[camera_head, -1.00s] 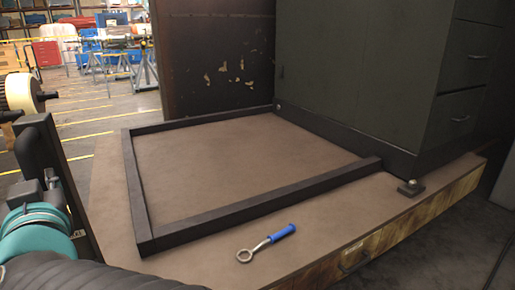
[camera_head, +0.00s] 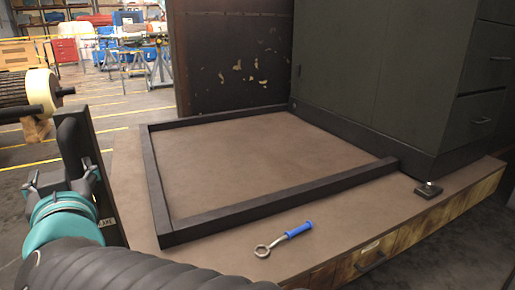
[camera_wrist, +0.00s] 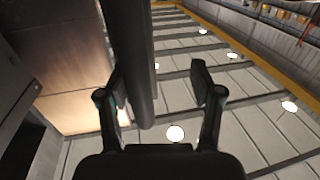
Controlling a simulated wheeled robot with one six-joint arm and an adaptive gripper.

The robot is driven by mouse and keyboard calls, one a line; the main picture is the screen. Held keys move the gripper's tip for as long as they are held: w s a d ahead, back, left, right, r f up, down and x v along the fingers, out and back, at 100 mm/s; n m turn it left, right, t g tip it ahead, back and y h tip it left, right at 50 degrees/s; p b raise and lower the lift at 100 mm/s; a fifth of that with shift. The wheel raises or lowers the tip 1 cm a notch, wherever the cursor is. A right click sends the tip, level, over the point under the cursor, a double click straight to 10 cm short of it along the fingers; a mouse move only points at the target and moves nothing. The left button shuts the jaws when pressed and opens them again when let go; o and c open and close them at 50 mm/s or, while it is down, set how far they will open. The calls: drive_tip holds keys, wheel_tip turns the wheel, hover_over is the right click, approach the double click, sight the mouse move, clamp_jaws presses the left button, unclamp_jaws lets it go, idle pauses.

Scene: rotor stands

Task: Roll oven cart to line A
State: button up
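A dark upright bar (camera_head: 72,145) with a rounded top stands at the left of the head view, beside a black labelled post (camera_head: 102,190). It may be a handle of the oven cart; no whole cart shows clearly. My gripper (camera_head: 62,180), at the end of my teal wrist, is at this bar. In the wrist view my gripper (camera_wrist: 162,88) has its fingers apart, with a dark bar (camera_wrist: 135,50) between them, nearer the left finger and clear of the right one. Whether the left finger touches it I cannot tell. Line A cannot be made out.
A brown bench top (camera_head: 340,225) carries a dark frame (camera_head: 240,213), a blue-handled eye tool (camera_head: 285,238) and a dark green cabinet (camera_head: 375,70). A cream-ended roller (camera_head: 40,87) is at far left. Yellow-lined floor (camera_head: 120,108) lies open behind, before cluttered shelves.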

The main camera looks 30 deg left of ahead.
drive_tip(key=shift+f, duration=0.1)
idle(0.3)
drive_tip(key=v, duration=1.2)
drive_tip(key=shift+s, duration=0.1)
